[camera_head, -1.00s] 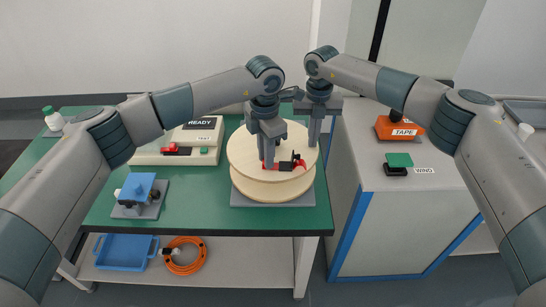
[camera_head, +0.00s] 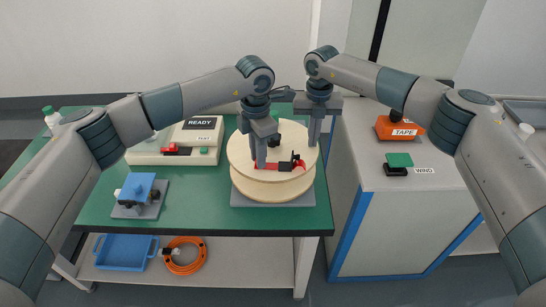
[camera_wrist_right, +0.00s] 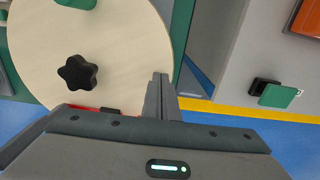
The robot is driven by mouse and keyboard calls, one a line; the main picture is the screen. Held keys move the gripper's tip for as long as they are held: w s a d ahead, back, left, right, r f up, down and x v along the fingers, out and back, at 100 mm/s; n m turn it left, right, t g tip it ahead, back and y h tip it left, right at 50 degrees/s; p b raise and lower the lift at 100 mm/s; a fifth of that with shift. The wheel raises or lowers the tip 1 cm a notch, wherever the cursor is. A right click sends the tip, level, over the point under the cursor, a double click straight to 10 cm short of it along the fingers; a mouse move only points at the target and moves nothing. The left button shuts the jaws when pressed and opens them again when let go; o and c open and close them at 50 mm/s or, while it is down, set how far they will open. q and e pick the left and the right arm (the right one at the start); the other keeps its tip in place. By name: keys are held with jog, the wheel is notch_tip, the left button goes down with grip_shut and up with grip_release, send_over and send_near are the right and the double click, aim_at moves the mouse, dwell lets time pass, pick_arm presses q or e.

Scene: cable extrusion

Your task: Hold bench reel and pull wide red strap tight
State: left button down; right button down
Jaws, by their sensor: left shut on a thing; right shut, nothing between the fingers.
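The bench reel (camera_head: 243,146), with pale wooden discs, sits on a grey base plate (camera_head: 240,199) on the green bench. The wide red strap (camera_head: 282,168) lies across its top with a black buckle (camera_head: 296,160). My left gripper (camera_head: 260,163) is shut at the strap's left end, red showing beside its fingers. My right gripper (camera_head: 314,143) is shut and empty at the reel's right edge; whether it touches is unclear. In the right wrist view its fingers (camera_wrist_right: 160,85) overlap the disc's edge (camera_wrist_right: 125,50), beside a black star knob (camera_wrist_right: 77,73); the strap is mostly hidden there.
A READY box (camera_head: 180,155) and a blue-topped fixture (camera_head: 140,190) stand left on the bench. A grey cabinet (camera_head: 400,230) at right holds an orange TAPE block (camera_head: 395,127) and a green WIND button (camera_head: 399,160). A blue tray (camera_head: 125,255) and orange cable (camera_head: 185,265) lie below.

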pick_arm(q)
jog(key=shift+s+a+f, duration=0.1)
jog(key=shift+a+f, duration=0.05)
jog(key=shift+a, duration=1.05)
pick_arm(e)
jog(key=shift+f, duration=0.1)
pick_arm(q)
jog(key=c, duration=1.7)
grip_release()
pick_arm(e)
jog(key=shift+s, duration=0.1)
pick_arm(q)
jog(key=shift+r, duration=0.2)
jog(key=shift+r, duration=3.95)
pick_arm(e)
jog(key=shift+r, duration=0.2)
